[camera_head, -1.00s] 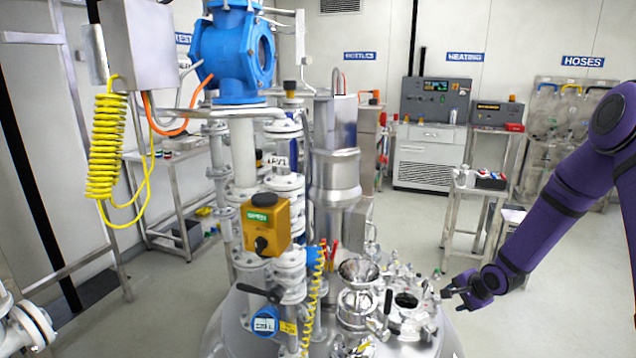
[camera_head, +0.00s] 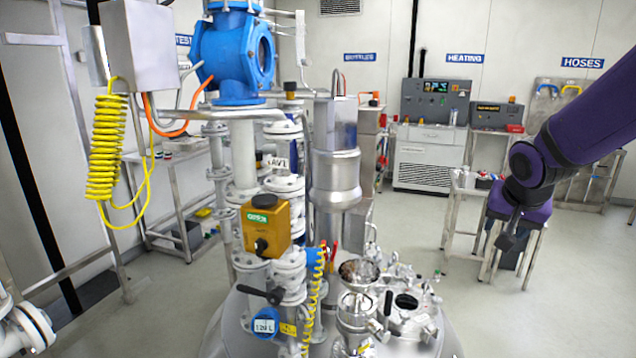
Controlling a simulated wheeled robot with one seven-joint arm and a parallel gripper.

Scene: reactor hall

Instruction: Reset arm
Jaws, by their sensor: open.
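My purple arm (camera_head: 595,118) reaches in from the right edge. My gripper (camera_head: 503,243) is at its end and points down, in front of the steel stands on the right. It is small and dark in this view, and nothing shows held in it. It hangs apart from the reactor lid (camera_head: 385,325), to the right of and above the open round port (camera_head: 405,301).
The reactor lid carries a steel funnel (camera_head: 359,271), a yellow actuator box (camera_head: 267,224) and a tall steel column (camera_head: 335,180). A heating unit (camera_head: 424,156) stands at the back wall. The grey floor between lid and stands is clear.

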